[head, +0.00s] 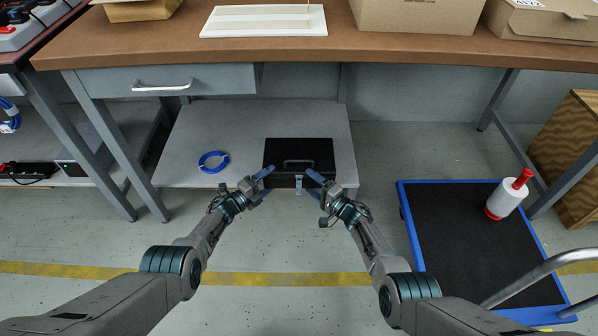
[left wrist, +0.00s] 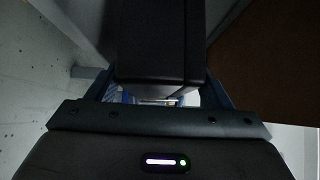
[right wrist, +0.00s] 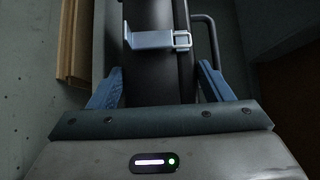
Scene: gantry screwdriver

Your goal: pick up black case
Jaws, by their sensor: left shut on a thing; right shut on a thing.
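The black case (head: 299,149) is at the front edge of the grey lower shelf, under the workbench, its handle and a latch showing. Whether it rests on the shelf or is slightly raised, I cannot tell. My left gripper (head: 264,183) is shut on the case's front left corner; in the left wrist view the case (left wrist: 160,45) lies between its fingers. My right gripper (head: 313,185) is shut on the front right corner; in the right wrist view the case (right wrist: 152,78), with its metal latch (right wrist: 158,40) and handle (right wrist: 208,45), lies between the fingers.
The grey shelf (head: 190,140) holds a blue cable coil (head: 213,161) left of the case. The wooden benchtop (head: 340,45) overhangs the shelf. A blue-edged cart (head: 440,230) with a white roll (head: 503,199) stands at right. The floor in front is clear.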

